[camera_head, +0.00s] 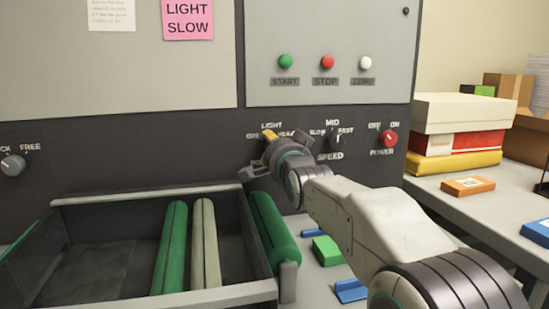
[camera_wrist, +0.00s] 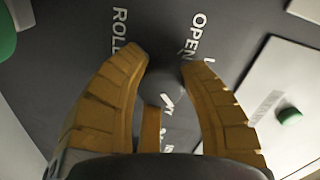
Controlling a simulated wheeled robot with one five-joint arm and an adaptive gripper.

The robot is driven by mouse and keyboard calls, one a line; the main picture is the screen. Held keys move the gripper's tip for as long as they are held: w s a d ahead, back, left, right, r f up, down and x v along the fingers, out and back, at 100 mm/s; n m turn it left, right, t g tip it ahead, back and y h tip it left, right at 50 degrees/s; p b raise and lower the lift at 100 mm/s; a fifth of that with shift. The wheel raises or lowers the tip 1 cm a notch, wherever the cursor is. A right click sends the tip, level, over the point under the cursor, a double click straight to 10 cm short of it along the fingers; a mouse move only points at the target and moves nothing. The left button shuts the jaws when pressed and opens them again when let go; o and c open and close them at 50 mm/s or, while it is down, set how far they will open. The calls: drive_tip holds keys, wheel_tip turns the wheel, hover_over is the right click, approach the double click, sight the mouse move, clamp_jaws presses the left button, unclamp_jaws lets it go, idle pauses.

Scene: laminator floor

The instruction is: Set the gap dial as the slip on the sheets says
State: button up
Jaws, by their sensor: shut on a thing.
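My gripper (camera_head: 268,134) is at the gap dial on the dark panel, beneath the word LIGHT. In the wrist view my gripper's two yellow fingers (camera_wrist: 163,60) are closed around the dark round gap dial (camera_wrist: 164,82). The words ROLL and OPEN show beyond the fingertips; other lettering is partly covered. The dial is hidden behind the fingers in the head view, and I cannot tell where its pointer stands. A pink slip (camera_head: 188,19) reading LIGHT SLOW is on the machine front. The speed dial (camera_head: 334,141) is right of my gripper, under MID.
A red power knob (camera_head: 389,138) is farther right. START (camera_head: 286,62), STOP (camera_head: 327,62) and ZERO (camera_head: 365,62) buttons sit above. A lock knob (camera_head: 13,165) is at far left. The roller tray (camera_head: 165,299) stands below. Boxes (camera_head: 462,115) fill the right bench.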

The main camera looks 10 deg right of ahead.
drive_tip(key=shift+f+m+b, duration=0.25)
drive_tip(key=shift+m+b, duration=0.75)
drive_tip(key=shift+b, duration=0.05)
drive_tip(key=shift+r, duration=0.2)
drive_tip(key=o, duration=1.2)
drive_tip(key=shift+w+a, duration=0.1)
drive_tip(key=shift+m, duration=0.3)
drive_tip(key=s, duration=1.2)
drive_tip(key=shift+s+r, duration=0.1)
